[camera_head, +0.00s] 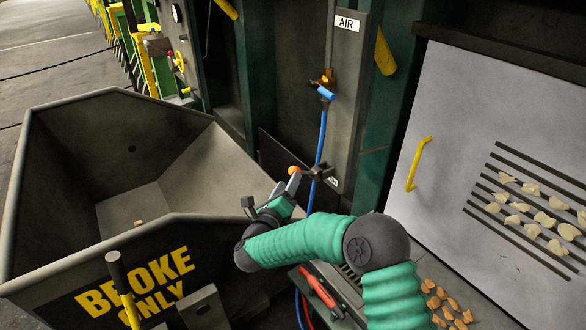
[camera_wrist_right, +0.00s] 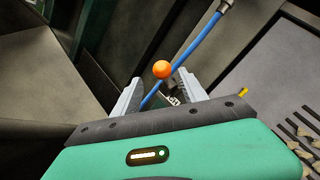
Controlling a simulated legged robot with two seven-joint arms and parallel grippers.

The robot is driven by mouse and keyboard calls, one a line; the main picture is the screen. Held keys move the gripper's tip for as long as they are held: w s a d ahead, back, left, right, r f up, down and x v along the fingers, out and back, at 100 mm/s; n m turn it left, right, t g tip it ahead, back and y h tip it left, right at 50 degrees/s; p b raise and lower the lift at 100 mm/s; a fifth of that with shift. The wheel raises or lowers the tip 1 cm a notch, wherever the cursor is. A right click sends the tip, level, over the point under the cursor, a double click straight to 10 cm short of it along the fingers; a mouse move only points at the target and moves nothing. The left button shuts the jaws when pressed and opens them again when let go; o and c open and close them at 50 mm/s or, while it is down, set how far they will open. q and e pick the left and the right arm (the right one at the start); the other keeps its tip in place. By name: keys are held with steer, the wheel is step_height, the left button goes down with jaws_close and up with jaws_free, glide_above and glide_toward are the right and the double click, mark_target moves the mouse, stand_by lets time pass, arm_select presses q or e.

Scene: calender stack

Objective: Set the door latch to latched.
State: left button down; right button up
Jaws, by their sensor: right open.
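A dark lever with an orange ball knob (camera_head: 294,170) sticks out from a dark bracket (camera_head: 321,172) low on the grey post. I cannot tell for sure that this is the door latch, or how it is set. My right gripper (camera_head: 282,194) is open just below and left of the knob. In the right wrist view, the orange knob (camera_wrist_right: 161,69) appears between and slightly beyond the open fingertips (camera_wrist_right: 158,82). I cannot tell whether either finger touches it. A pale door panel (camera_head: 450,90) with a yellow handle (camera_head: 418,164) is at the right. My left gripper is out of view.
A blue hose (camera_head: 322,135) hangs from the AIR valve (camera_head: 326,92) and passes close behind the knob. A large bin (camera_head: 225,165) marked BROKE ONLY fills the left. A red-handled tool (camera_head: 318,288) and brown lumps (camera_head: 440,300) lie below my arm.

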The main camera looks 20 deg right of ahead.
mark_target(305, 172)
steer(key=x, duration=0.5)
steer(key=shift+d+r+p, duration=0.1)
steer(key=shift+d+p, duration=0.2)
steer(key=shift+p, duration=0.05)
steer(key=shift+w+d, duration=0.15)
steer(key=shift+w, duration=0.3)
steer(key=shift+s, duration=0.1)
jaws_close()
stand_by(0.4)
